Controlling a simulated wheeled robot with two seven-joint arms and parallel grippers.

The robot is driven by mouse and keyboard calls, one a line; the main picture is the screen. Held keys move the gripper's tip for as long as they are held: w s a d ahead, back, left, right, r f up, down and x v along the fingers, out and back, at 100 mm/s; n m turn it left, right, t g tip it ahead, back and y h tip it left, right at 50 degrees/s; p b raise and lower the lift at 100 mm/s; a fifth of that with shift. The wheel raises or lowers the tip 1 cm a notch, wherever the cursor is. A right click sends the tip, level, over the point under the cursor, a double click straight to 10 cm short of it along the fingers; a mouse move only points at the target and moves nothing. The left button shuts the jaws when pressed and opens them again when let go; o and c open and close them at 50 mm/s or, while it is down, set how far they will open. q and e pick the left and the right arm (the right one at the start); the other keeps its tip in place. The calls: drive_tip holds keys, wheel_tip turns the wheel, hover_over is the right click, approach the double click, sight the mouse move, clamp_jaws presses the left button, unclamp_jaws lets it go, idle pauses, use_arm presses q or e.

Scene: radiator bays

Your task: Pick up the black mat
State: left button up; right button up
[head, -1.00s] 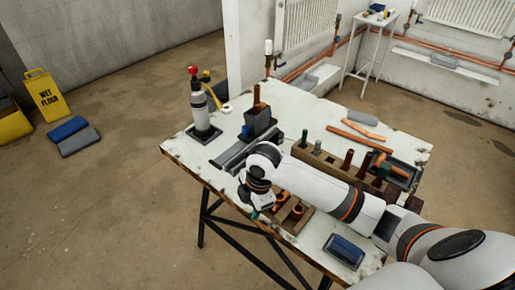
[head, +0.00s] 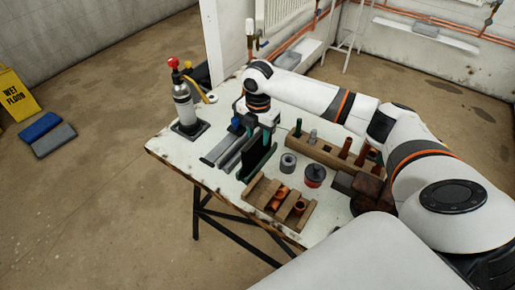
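The black mat (head: 258,163) is a thin dark panel with a greenish edge. It stands upright on its edge on the worktable, between the grey bars and the wooden block with copper fittings. My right gripper (head: 259,138) points down over its upper edge. Its two teal-tipped fingers look spread apart, one on each side of the mat's top. Whether they touch it cannot be made out. The gripper hides part of the mat's top. My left gripper is not in view.
On the worktable (head: 168,150), a torch bottle (head: 183,106) stands left and grey bars (head: 222,148) lie beside the mat. A wooden block with copper fittings (head: 279,200), a grey roll (head: 287,163) and a red-grey tin (head: 314,175) are nearby. My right arm covers the table's back right.

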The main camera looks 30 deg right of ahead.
sight(258, 145)
wheel_tip(258, 145, down, 4)
drive_tip(key=shift+w+f+p, duration=0.1)
drive_tip(key=shift+f+p, duration=0.1)
drive_tip(key=shift+p, duration=0.45)
drive_tip(key=shift+f, duration=0.6)
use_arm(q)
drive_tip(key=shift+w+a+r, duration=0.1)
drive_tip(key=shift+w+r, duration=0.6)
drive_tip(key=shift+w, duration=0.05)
use_arm(e)
clamp_jaws()
